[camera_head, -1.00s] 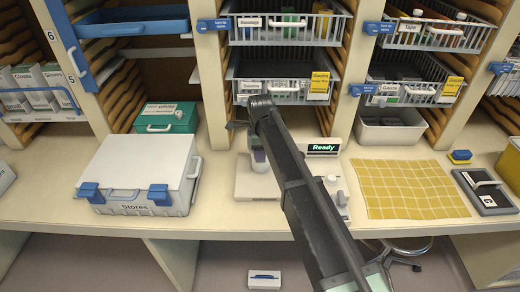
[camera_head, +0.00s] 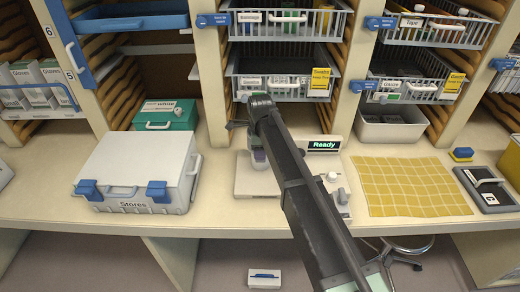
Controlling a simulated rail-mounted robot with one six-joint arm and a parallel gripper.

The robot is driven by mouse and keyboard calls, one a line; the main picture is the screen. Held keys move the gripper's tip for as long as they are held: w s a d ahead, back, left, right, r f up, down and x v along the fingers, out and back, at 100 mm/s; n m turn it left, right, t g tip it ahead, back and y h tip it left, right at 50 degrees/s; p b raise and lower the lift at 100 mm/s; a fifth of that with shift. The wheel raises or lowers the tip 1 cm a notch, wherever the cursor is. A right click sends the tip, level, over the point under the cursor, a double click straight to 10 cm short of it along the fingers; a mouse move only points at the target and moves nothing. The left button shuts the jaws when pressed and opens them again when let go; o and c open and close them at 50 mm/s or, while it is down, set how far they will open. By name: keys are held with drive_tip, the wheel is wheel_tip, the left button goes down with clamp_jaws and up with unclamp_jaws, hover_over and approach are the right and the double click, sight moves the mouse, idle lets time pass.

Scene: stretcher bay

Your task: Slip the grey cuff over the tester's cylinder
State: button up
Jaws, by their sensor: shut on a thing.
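The tester is on the bench, with a white base plate (camera_head: 246,187) and a small screen (camera_head: 324,145) reading "Ready". My gripper (camera_head: 259,152) points down over the plate, left of my dark arm, which hides part of it. It is shut on a small grey piece that I take to be the grey cuff (camera_head: 260,163), low over the plate. The tester's cylinder cannot be made out, and I cannot tell whether the cuff is around it or above it.
A white Stores case (camera_head: 135,165) stands at left, with a green box (camera_head: 166,115) behind it. A yellow gridded mat (camera_head: 410,187) lies at right. Wire baskets (camera_head: 285,85) hang above the back of the bench. A grey bin (camera_head: 390,128) stands right of the screen.

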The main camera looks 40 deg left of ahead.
drive_tip(key=shift+r+p, duration=0.65)
drive_tip(key=shift+r, duration=0.15)
drive_tip(key=o, duration=1.1)
